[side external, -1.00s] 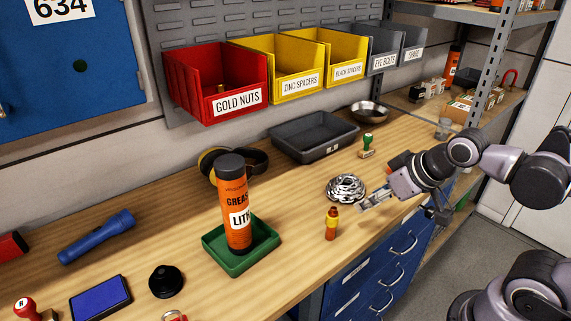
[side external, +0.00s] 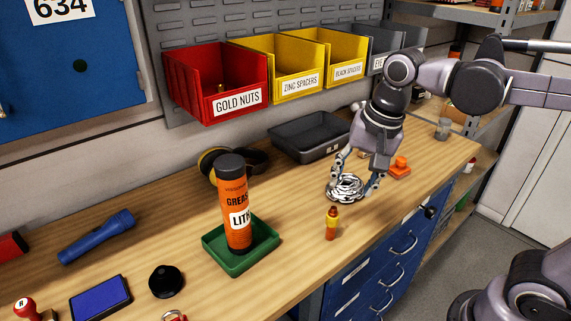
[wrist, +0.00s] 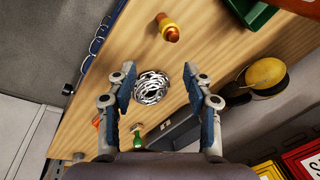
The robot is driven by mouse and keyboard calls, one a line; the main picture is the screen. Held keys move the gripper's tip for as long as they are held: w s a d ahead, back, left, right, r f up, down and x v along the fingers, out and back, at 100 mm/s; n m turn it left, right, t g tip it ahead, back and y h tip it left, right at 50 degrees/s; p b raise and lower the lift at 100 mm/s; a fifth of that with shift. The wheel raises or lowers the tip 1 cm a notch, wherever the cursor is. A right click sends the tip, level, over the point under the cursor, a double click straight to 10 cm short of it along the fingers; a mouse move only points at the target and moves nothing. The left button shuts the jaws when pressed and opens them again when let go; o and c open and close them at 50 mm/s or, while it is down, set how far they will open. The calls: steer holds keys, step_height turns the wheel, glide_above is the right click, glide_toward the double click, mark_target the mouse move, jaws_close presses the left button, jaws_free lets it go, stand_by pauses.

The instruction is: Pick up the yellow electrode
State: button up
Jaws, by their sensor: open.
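In the wrist view the coil (wrist: 151,88) shows between my open, empty fingers (wrist: 158,72). The electrode stands apart from my gripper, just in front of the coil.
An orange grease tube (side external: 234,195) stands in a green tray (side external: 260,262) left of the electrode. A black tray (side external: 283,148) and earmuffs (side external: 208,160) lie behind. An orange object (side external: 399,167) is right of my gripper. Bare bench lies between electrode and green tray.

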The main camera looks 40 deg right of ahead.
mark_target(333, 208)
steer(key=a+r+m+g, duration=0.1)
steer(key=m, duration=0.1)
steer(key=a+r+m, duration=0.1)
steer(key=m, duration=0.1)
steer(key=w+a+r+m+g, duration=0.1)
steer(key=shift+a+r+m+g, duration=0.1)
steer(key=shift+m+g, duration=0.2)
steer(key=shift+m, duration=0.1)
steer(key=shift+w+a+f, duration=0.1)
steer(key=shift+w+f, duration=0.05)
steer(key=shift+f, duration=5.25)
jaws_close()
